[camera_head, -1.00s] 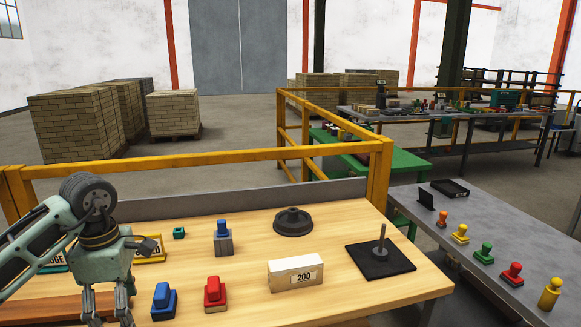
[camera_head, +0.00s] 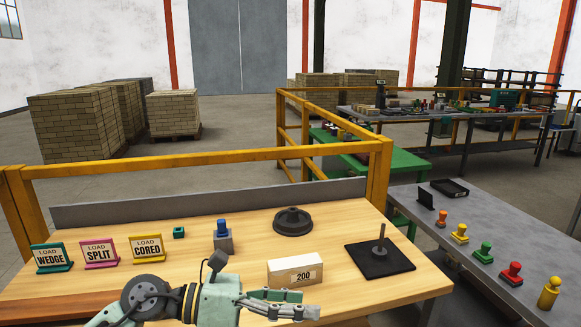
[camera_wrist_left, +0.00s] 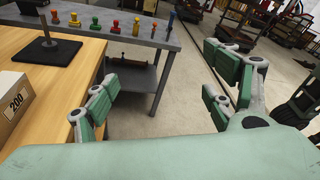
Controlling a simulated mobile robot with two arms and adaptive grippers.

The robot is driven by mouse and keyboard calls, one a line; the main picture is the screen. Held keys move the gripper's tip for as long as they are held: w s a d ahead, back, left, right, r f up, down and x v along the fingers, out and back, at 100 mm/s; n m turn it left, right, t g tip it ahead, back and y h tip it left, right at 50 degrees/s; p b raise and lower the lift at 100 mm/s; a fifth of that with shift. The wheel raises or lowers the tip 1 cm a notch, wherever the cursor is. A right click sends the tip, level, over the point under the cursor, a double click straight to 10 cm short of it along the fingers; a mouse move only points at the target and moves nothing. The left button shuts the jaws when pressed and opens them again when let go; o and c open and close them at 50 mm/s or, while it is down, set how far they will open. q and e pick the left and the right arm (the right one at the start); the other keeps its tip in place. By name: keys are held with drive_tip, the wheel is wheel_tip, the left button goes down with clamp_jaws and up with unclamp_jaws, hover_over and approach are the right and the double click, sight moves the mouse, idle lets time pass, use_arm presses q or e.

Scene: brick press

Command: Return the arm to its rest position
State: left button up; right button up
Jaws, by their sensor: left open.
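My left gripper (camera_head: 300,305) is low in the head view, in front of the "200" block, pointing right across the table's front. In the left wrist view my left gripper (camera_wrist_left: 160,88) has its fingers wide apart with nothing between them. The pale block (camera_head: 294,270) marked "200" stands on the wooden table (camera_head: 340,222) behind the fingers; it also shows at the left edge of the left wrist view (camera_wrist_left: 14,100). My left arm covers the front left of the table. My right gripper is not in view.
Three sign cards, WEDGE (camera_head: 51,258), SPLIT (camera_head: 99,253) and CORED (camera_head: 147,248), stand at the table's left. A grey block with a blue handle (camera_head: 222,238), a dark round part (camera_head: 293,221) and a black base with a post (camera_head: 379,260) stand behind. A grey side table (camera_head: 455,215) holds several coloured stamps.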

use_arm(q)
wheel_tip(320, 180, up, 7)
drive_tip(key=n+t+h, duration=0.4)
drive_tip(key=n+t, duration=0.1)
drive_tip(key=n, duration=0.2)
drive_tip(key=w+a+n+t+y, duration=0.45)
drive_tip(key=n+t, duration=0.55)
drive_tip(key=n, duration=0.3)
drive_tip(key=a+f+n+y, duration=1.5)
drive_tip(key=f+n, duration=0.1)
drive_tip(key=n, duration=0.3)
drive_tip(key=s+a+f+n+g+y, duration=0.1)
drive_tip(key=s+f+n+g, duration=0.2)
drive_tip(key=s+f, duration=0.3)
drive_tip(key=s+a+f+n+g, duration=0.2)
drive_tip(key=s+f+g, duration=0.25)
drive_tip(key=f, duration=0.25)
drive_tip(key=s+d+f+n+g, duration=0.1)
drive_tip(key=s+f+g, duration=0.25)
drive_tip(key=s, duration=0.45)
drive_tip(key=s+f+n+g, duration=0.2)
drive_tip(key=s+f, duration=0.2)
drive_tip(key=s, duration=0.4)
wheel_tip(320, 180, down, 25)
drive_tip(key=s+g, duration=0.1)
drive_tip(key=s+a+f+g, duration=0.1)
drive_tip(key=s+a+f, duration=0.2)
drive_tip(key=s+f, duration=1.4)
drive_tip(key=shift+s+f+m+g+h, duration=0.3)
drive_tip(key=shift+h, duration=0.05)
